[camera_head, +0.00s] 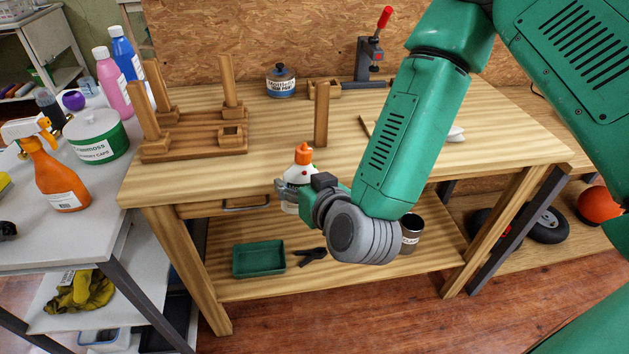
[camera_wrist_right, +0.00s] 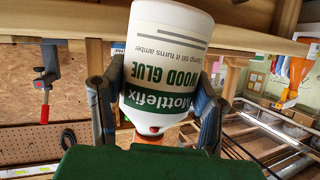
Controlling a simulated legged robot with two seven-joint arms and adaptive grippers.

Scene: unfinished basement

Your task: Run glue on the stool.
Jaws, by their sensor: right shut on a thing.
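My right gripper (camera_head: 297,189) is shut on a white wood glue bottle (camera_head: 302,173) with an orange cap. The bottle stands upright in the head view, held in front of the workbench's front edge. A loose wooden leg (camera_head: 321,114) stands upright on the bench, right of the stool. My left gripper is out of view.
The workbench (camera_head: 270,160) has bare top between stool and front edge. A side table at left holds an orange spray bottle (camera_head: 58,175) and a green-labelled tub (camera_head: 95,137). A green tray (camera_head: 259,259) sits on the lower shelf.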

